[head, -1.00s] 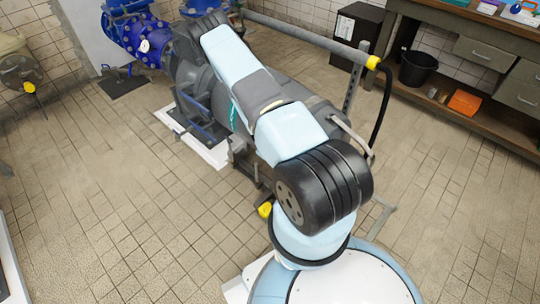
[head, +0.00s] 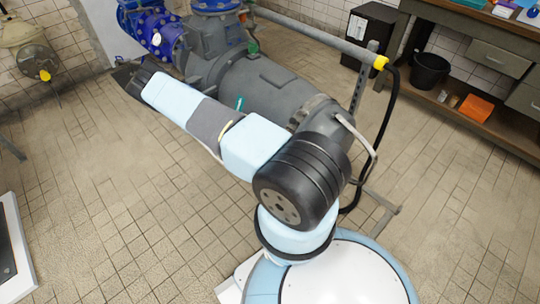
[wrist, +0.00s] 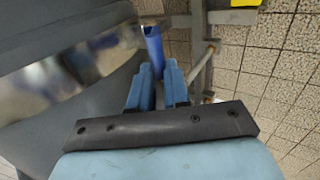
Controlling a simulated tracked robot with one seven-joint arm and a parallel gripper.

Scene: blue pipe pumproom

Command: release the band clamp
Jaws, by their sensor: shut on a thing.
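In the wrist view, a shiny metal band (wrist: 45,88), which looks like the band clamp, runs around a dark grey cylindrical body (wrist: 60,30) at the left. A blue lever-like piece (wrist: 153,45) stands out at the fingertips. My gripper (wrist: 159,72) has its two blue fingers close together on this blue piece, to the right of the band. The contact is partly hidden by the fingers.
The large grey pump (head: 275,85) lies behind my arm, with blue pipework (head: 150,30) at its far end. A railing (head: 310,35) with a black hose (head: 385,130) is at the right. A workbench (head: 470,50) and black bucket (head: 430,70) stand beyond.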

